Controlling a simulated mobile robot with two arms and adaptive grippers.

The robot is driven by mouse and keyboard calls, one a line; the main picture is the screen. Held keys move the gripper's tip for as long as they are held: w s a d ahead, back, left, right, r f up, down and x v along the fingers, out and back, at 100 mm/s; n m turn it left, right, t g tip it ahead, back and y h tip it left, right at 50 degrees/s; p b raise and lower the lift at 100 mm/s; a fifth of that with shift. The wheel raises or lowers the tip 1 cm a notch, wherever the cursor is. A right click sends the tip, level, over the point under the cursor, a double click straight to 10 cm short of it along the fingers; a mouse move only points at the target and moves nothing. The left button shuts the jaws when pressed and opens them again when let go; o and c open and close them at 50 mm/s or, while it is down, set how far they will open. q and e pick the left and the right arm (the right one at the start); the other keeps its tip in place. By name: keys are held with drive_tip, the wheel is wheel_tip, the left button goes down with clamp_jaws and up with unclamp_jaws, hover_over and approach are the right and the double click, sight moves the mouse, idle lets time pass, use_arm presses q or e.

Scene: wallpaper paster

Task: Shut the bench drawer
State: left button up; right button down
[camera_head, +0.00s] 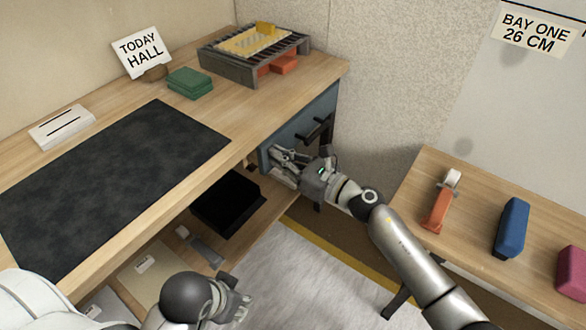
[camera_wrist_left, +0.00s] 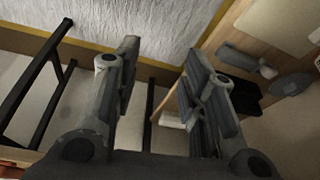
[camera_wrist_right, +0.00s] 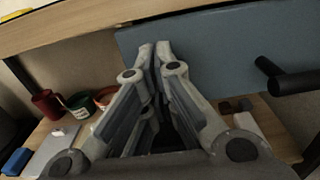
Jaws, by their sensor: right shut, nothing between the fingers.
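The bench drawer shows as a blue-grey front panel (camera_head: 286,134) under the right end of the wooden bench top, with a black bar handle (camera_head: 319,129). I cannot tell whether a gap remains behind the panel. The panel (camera_wrist_right: 205,60) and handle (camera_wrist_right: 285,79) also show in the right wrist view. My right gripper (camera_head: 274,160) is shut and empty, its fingertips (camera_wrist_right: 155,48) at the left part of the panel, left of the handle; contact is unclear. My left gripper (camera_head: 243,304) is low in front of the bench; its fingers (camera_wrist_left: 160,60) are apart and empty.
The bench top holds a black mat (camera_head: 115,185), a green stack (camera_head: 190,83), a sign (camera_head: 142,52) and a slatted rack (camera_head: 253,52). A black box (camera_head: 228,205) sits on the lower shelf. A side table (camera_head: 475,205) with several tools stands right of my right arm.

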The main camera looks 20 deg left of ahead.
sight(267, 149)
drive_tip(key=b+x, duration=0.1)
drive_tip(key=x, duration=0.1)
drive_tip(key=shift+a+f, duration=0.1)
drive_tip(key=shift+a, duration=0.2)
drive_tip(key=shift+w+a+b, duration=0.3)
drive_tip(key=shift+a+b, duration=0.1)
drive_tip(key=shift+a, duration=0.2)
drive_tip(key=shift+r, duration=0.25)
use_arm(q)
drive_tip(key=w+d+t, duration=0.2)
drive_tip(key=w+t, duration=0.1)
drive_tip(key=w, duration=0.3)
drive_tip(key=shift+r+h, duration=0.3)
drive_tip(key=shift+h, duration=0.1)
drive_tip(key=shift+d, duration=0.1)
use_arm(e)
drive_tip(key=shift+r, duration=0.1)
use_arm(q)
drive_tip(key=shift+w, duration=0.1)
